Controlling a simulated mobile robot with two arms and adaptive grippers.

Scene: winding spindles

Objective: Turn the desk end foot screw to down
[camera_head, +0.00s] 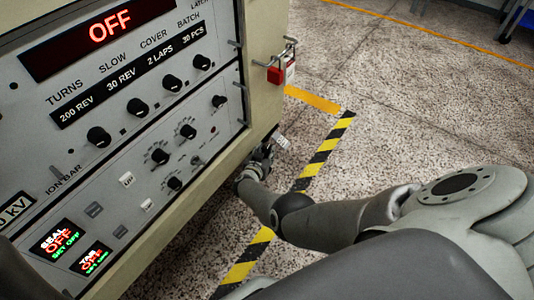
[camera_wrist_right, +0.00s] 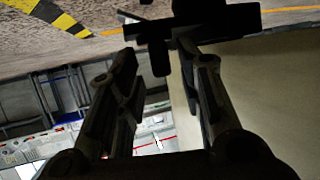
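My right gripper (camera_head: 264,153) is low beside the end face of the cream cabinet, near its bottom edge. In the right wrist view my right gripper (camera_wrist_right: 160,75) has its two fingers spread apart, with a gap between them. A dark part with a crossbar and a short post (camera_wrist_right: 160,55) sits at the fingertips; it may be the foot screw, but its dark outline does not show this clearly. I cannot tell whether the fingers touch it. In the head view the arm and gripper hide the foot screw. My left gripper is not in view.
The cabinet's control panel (camera_head: 120,120) fills the left, with knobs and displays reading OFF. A red padlock (camera_head: 281,72) hangs from a hasp on its end. A small white tag (camera_head: 281,142) is by my right gripper. Yellow-black tape (camera_head: 323,152) marks the otherwise open speckled floor.

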